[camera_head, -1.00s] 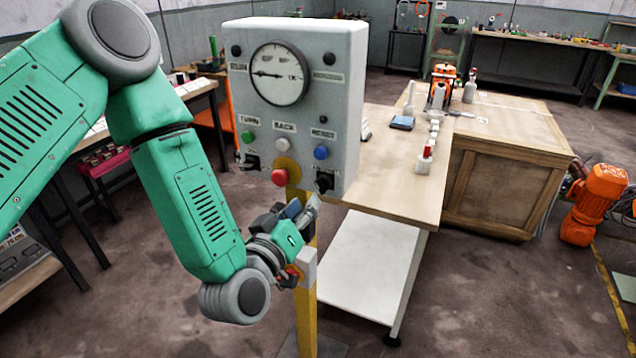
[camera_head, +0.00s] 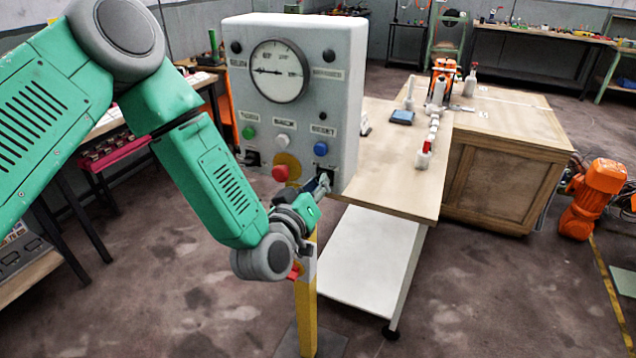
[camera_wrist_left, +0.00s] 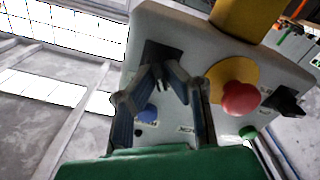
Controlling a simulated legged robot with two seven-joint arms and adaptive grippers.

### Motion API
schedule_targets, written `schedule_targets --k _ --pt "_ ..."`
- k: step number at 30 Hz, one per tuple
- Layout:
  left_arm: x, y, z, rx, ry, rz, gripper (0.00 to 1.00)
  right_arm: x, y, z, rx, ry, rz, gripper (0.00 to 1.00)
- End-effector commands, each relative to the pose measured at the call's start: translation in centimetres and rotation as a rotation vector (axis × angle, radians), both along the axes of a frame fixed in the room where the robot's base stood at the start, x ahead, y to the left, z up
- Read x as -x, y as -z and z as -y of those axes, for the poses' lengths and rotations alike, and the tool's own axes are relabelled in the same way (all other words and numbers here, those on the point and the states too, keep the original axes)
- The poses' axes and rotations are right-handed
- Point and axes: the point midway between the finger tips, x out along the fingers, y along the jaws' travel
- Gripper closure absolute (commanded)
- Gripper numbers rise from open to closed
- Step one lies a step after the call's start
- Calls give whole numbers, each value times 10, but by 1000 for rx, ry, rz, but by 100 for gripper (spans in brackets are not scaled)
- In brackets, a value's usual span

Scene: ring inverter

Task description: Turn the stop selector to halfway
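The grey control box has two black selectors low on its front. One (camera_head: 252,158) is at its left, also in the left wrist view (camera_wrist_left: 287,103). The other (camera_head: 325,176) is at its lower right, also in the left wrist view (camera_wrist_left: 156,52). I cannot read which is the stop selector. My left gripper (camera_head: 323,184) is at the lower-right selector. In the left wrist view its fingertips (camera_wrist_left: 165,72) are close together at that selector and partly hide it; I cannot tell whether they grip it. My right gripper is not in view.
A red button (camera_head: 280,173) on a yellow disc sits between the selectors. Green (camera_head: 249,132), white (camera_head: 283,141) and blue (camera_head: 320,149) buttons lie above, under a round gauge (camera_head: 279,71). A yellow post (camera_head: 306,310) carries the box. A wooden bench (camera_head: 395,185) stands behind right.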

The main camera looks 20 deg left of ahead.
Motion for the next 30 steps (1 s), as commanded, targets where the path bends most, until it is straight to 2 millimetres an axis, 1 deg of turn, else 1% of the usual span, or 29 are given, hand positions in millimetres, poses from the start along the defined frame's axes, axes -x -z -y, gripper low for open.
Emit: schedule_targets --k 8,14,30 --pt "-1 -1 0 -31 -2 6 100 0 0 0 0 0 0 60" --pt "-1 -2 0 -127 -3 15 100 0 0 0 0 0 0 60" --pt "-2 -3 3 -614 -2 58 100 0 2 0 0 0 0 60"
